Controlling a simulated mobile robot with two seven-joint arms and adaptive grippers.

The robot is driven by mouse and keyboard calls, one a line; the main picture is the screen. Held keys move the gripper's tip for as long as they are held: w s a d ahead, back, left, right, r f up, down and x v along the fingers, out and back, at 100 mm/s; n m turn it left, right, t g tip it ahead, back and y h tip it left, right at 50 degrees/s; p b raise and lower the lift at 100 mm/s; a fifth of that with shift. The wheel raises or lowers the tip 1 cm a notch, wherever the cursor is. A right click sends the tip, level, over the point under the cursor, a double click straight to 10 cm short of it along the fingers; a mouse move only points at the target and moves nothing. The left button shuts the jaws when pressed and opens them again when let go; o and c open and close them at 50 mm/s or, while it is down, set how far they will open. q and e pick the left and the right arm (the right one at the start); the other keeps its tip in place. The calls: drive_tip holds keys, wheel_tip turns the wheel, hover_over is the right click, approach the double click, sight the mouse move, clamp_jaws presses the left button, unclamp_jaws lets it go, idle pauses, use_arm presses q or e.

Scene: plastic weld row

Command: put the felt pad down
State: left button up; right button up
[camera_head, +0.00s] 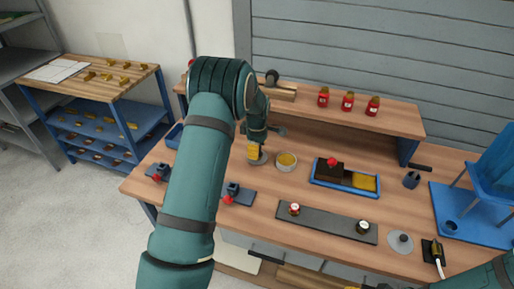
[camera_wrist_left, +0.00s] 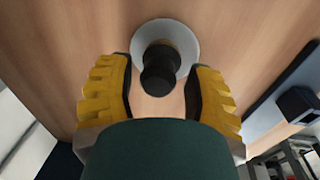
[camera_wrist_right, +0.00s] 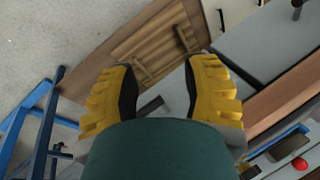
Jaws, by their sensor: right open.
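The felt pad appears to be the pale grey disc with a black knob (camera_wrist_left: 183,38) in the left wrist view. It looks flat on the wooden bench, and its edge also shows under the left gripper in the head view (camera_head: 258,160). My left gripper (camera_wrist_left: 155,75) is open, with one yellow-and-black finger on each side of the knob. A gap shows between the knob and each finger. In the head view this gripper (camera_head: 254,150) points down at the bench. My right gripper (camera_wrist_right: 160,80) is open and empty, seen only in its wrist view.
A blue tray (camera_head: 345,187) holds a dark block and yellow material. A dark grey strip (camera_head: 326,223) carries two small jars. Red bottles (camera_head: 347,101) stand on the raised shelf. Another disc (camera_head: 400,243) lies at right.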

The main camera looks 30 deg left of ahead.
use_arm(q)
wheel_tip(320, 180, up, 12)
drive_tip(key=s+p, duration=0.1)
drive_tip(key=p, duration=0.1)
drive_tip(key=shift+d, duration=0.3)
drive_tip(key=shift+s+r, duration=0.1)
idle(0.5)
